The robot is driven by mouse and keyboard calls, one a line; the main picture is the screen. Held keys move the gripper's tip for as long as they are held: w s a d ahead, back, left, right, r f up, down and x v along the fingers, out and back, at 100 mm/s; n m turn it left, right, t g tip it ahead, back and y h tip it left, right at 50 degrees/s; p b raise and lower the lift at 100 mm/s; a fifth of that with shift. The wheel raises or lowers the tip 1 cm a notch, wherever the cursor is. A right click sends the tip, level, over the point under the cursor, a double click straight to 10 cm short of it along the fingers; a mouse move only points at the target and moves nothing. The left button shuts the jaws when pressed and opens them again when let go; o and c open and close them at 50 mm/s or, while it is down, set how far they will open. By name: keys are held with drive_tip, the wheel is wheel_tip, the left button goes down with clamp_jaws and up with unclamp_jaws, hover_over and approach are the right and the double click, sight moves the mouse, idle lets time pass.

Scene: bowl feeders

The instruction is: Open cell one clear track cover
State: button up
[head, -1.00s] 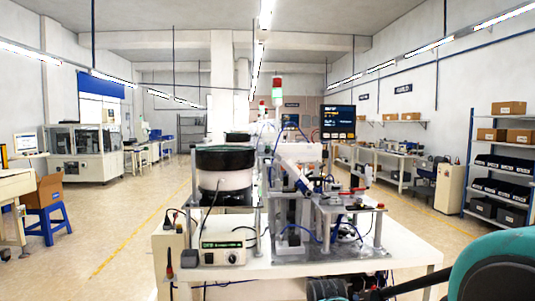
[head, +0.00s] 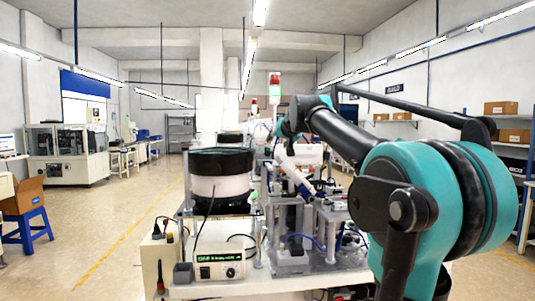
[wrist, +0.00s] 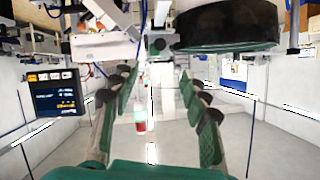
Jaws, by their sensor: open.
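Cell one's bowl feeder (head: 221,189) has a black rim and white body and stands on the left of the white machine table. A pale inclined track (head: 295,177) runs to its right; I cannot make out a clear cover on it. In the wrist view, which is upside down, the black bowl (wrist: 228,28) shows at upper right and a white box-like part (wrist: 103,47) at upper left. My gripper (wrist: 158,80) is open and empty, its green fingers spread wide. In the head view my arm hides the right of the station, and the gripper is not clearly seen.
A controller box (head: 219,265) sits at the table's front. A signal tower (head: 274,88) rises behind; a dark monitor (wrist: 50,95) shows in the wrist view. A blue stool with a cardboard box (head: 22,196) stands left. The floor between is clear.

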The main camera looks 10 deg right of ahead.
sight(268, 153)
drive_tip(key=x, duration=1.7)
drive_tip(key=shift+w+r, duration=0.1)
drive_tip(key=shift+w, duration=0.15)
clamp_jaws()
